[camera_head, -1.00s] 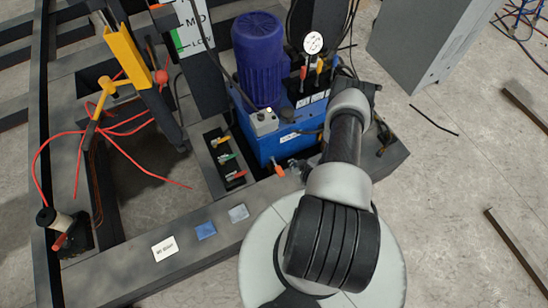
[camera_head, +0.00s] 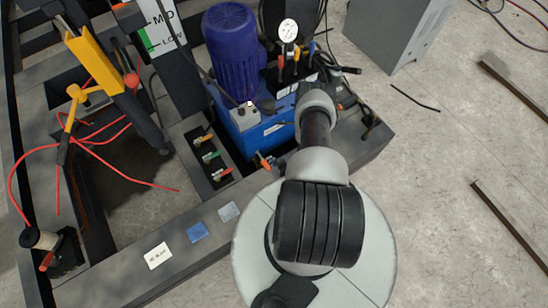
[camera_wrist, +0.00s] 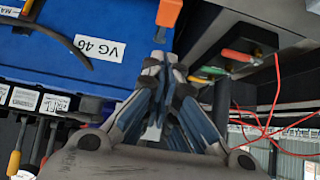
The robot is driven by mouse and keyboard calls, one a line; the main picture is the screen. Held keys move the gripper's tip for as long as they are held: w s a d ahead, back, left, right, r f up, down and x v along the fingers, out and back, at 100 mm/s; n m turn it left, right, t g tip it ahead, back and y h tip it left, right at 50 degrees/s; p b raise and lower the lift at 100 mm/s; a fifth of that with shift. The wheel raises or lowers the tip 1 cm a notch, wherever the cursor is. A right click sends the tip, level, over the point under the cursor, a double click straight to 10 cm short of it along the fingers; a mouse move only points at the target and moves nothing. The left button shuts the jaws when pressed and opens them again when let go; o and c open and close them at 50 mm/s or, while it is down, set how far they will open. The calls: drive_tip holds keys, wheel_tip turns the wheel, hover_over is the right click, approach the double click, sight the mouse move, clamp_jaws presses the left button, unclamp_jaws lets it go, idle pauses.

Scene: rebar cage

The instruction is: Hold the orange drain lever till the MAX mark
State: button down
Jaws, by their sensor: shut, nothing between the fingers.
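The orange lever (camera_head: 264,161) is at the low front edge of the blue tank (camera_head: 272,135), just left of my arm. In the wrist view, an orange handle (camera_wrist: 169,12) hangs at the top centre, just beyond the fingertips. My gripper (camera_wrist: 160,61) is shut and empty, pointing at it; a small gap seems to separate them, but contact is hard to judge. In the head view my arm hides most of the gripper. A white level board (camera_head: 161,25) shows MID and LOW with a green band; its top is cut off, so no MAX mark is seen there.
A blue motor (camera_head: 232,50) and a round gauge (camera_head: 288,31) stand on the tank. A block with several coloured levers (camera_head: 210,158) is to the left. A grey cabinet (camera_head: 395,35) stands at upper right; the floor on the right is mostly clear.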

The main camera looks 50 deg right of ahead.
drive_tip(key=b, duration=0.2)
hover_over(269, 168)
drive_tip(key=f, duration=0.4)
drive_tip(key=shift+w+f, duration=0.3)
drive_tip(key=shift+w, duration=0.1)
wheel_tip(269, 168, down, 2)
drive_tip(key=shift+f+b, duration=0.2)
drive_tip(key=shift+b, duration=0.65)
drive_tip(key=shift+f+b, duration=0.3)
drive_tip(key=shift+f, duration=0.35)
drive_tip(key=shift+f, duration=0.1)
drive_tip(key=shift+s+a+f+b, duration=0.1)
drive_tip(key=shift+s+f+b, duration=0.2)
drive_tip(key=shift+f, duration=0.6)
drive_tip(key=shift+s+f+b, duration=0.15)
drive_tip(key=shift+s+f, duration=0.1)
drive_tip(key=shift+f, duration=0.6)
idle(3.3)
